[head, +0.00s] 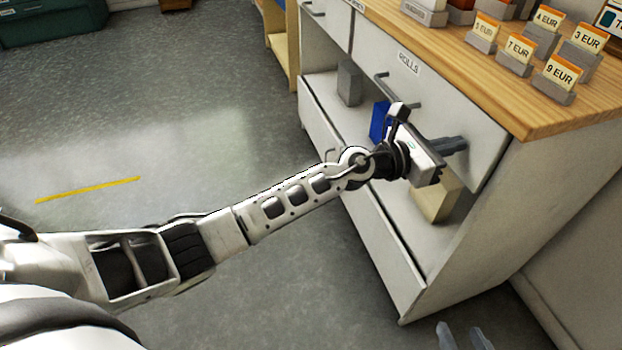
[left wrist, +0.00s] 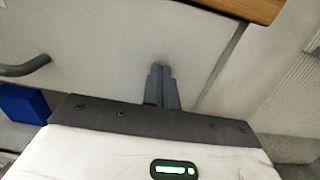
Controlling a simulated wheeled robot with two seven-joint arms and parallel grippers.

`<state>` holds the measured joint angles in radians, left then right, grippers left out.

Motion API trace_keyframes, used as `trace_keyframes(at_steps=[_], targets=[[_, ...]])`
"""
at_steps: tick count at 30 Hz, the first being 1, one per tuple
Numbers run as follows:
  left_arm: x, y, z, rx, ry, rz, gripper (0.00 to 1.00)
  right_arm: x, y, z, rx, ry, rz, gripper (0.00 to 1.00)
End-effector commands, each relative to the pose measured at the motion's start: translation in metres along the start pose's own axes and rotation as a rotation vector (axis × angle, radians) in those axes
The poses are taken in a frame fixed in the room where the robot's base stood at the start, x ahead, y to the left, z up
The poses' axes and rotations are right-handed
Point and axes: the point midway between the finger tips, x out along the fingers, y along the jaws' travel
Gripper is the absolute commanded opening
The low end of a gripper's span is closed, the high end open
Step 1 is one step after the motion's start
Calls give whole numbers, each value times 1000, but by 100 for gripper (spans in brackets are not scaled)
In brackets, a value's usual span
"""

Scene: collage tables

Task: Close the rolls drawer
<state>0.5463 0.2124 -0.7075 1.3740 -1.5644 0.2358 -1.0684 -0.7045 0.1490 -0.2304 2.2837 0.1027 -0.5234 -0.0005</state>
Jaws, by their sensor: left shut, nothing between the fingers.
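The rolls drawer has a white front (head: 440,92) with a ROLLS label and a grey bar handle (head: 396,90), under the wooden counter top. Its front looks flush or nearly flush with the cabinet; a small gap cannot be ruled out. My left gripper (head: 461,144) is shut and empty, its fingertips at the right part of the drawer front, right of the handle. In the left wrist view, the shut fingers (left wrist: 160,72) point at the white drawer front (left wrist: 110,55); whether they touch it is unclear. My right gripper (head: 464,337) shows only its spread fingertips at the bottom edge.
The wooden counter top (head: 470,65) carries several price-card holders. Below the drawer is an open shelf with a blue box (head: 379,122), a grey box (head: 349,83) and a beige box (head: 436,200). A lower white front (head: 380,245) sticks out below.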

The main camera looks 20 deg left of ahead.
Motion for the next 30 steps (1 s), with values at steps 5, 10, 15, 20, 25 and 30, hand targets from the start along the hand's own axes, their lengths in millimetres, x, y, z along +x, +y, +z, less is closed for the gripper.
trace_keyframes(at_steps=[5,10,15,20,25,30], targets=[[4,1,3,1,-6,5,0,1,-2,-1,0,3,-5,40],[6,0,4,1,-9,4,0,2,-2,-2,-1,5,-6,40],[6,-1,5,1,-10,3,0,2,-2,-2,-1,5,-7,40],[4,0,5,2,-11,3,0,2,-2,-3,-2,5,-6,40],[-12,0,5,2,-9,-4,0,0,-1,-6,-6,9,-3,40],[-48,3,2,2,-3,-10,0,-4,0,-10,-12,15,4,40]])
